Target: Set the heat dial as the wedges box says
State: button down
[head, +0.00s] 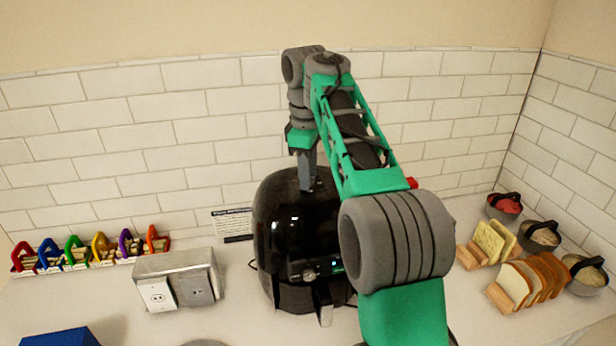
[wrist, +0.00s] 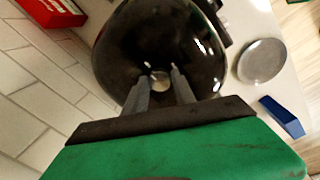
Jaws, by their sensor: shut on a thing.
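The black air fryer (head: 275,225) stands on the counter in the middle of the head view; its glossy domed top (wrist: 120,55) fills the middle of the wrist view. My gripper (head: 307,183) points down onto the top of it. In the wrist view, its fingers (wrist: 160,78) are on either side of a small silver round knob (wrist: 160,83) and shut on it. Another small knob (head: 308,274) is on the front panel. A red box (wrist: 55,12) with white marks shows at the wrist view's top left; its print is unreadable, and my arm mostly hides it in the head view.
A metal outlet box (head: 175,278) and a row of coloured clips (head: 90,254) stand to the left. A blue box (head: 60,337) is at the front left. Bread slices (head: 530,280) and bowls (head: 540,235) stand to the right. A printed card (head: 232,224) is behind the fryer.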

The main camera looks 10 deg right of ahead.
jog(key=shift+m, duration=0.4)
jog(key=c, duration=1)
grip_release()
jog(key=shift+c, duration=0.2)
jog(key=r+p, duration=0.1)
jog(key=r, duration=0.1)
jog(key=r+p, duration=0.1)
jog(key=r, duration=0.2)
jog(key=r+p, duration=0.1)
jog(key=r, duration=0.2)
jog(key=shift+s+a, duration=0.15)
jog(key=shift+s, duration=0.1)
jog(key=shift+f, duration=0.1)
